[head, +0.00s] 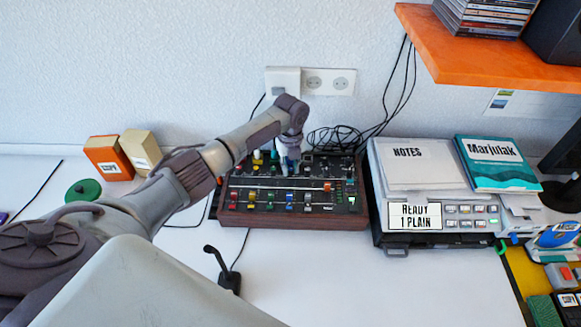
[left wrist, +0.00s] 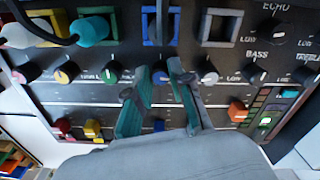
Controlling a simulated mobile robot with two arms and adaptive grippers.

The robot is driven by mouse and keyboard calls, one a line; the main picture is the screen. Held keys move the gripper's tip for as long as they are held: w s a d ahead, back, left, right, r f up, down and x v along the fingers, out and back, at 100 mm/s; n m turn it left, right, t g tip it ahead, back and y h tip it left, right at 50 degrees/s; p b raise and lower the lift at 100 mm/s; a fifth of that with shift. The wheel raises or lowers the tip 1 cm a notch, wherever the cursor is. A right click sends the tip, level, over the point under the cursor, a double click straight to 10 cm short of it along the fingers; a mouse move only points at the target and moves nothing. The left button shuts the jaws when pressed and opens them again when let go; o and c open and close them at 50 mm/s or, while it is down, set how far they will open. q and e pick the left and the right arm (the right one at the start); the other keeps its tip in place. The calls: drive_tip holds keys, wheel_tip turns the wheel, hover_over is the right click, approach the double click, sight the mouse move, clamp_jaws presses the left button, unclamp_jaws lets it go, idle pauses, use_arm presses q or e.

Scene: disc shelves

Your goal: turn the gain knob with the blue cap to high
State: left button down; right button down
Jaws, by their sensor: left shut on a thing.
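The mixer (head: 290,219) is a dark panel in a wooden-edged case on the white desk. In the left wrist view a row of gain knobs with coloured caps crosses the panel. The knob with the blue cap (left wrist: 160,75) sits between a green-capped knob (left wrist: 110,75) and a white-capped knob (left wrist: 208,73). My left gripper (left wrist: 160,68) has its teal fingers on either side of the blue-capped knob, shut on it. In the head view the left gripper (head: 289,158) is over the back part of the mixer and hides the knob. Where the pointer sits cannot be told.
Coloured sliders, such as an orange one (left wrist: 238,110), stand in front of the knob row. Plugs and cables (head: 335,138) lie behind the mixer. A device with a notes stack (head: 415,163) stands close on the right. A small microphone (head: 228,277) stands in front.

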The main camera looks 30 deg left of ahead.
sight(291, 169)
use_arm(q)
drive_tip(key=shift+m, duration=0.5)
drive_tip(key=c, duration=1)
unclamp_jaws()
drive_tip(key=shift+c, duration=0.2)
wheel_tip(291, 169, up, 12)
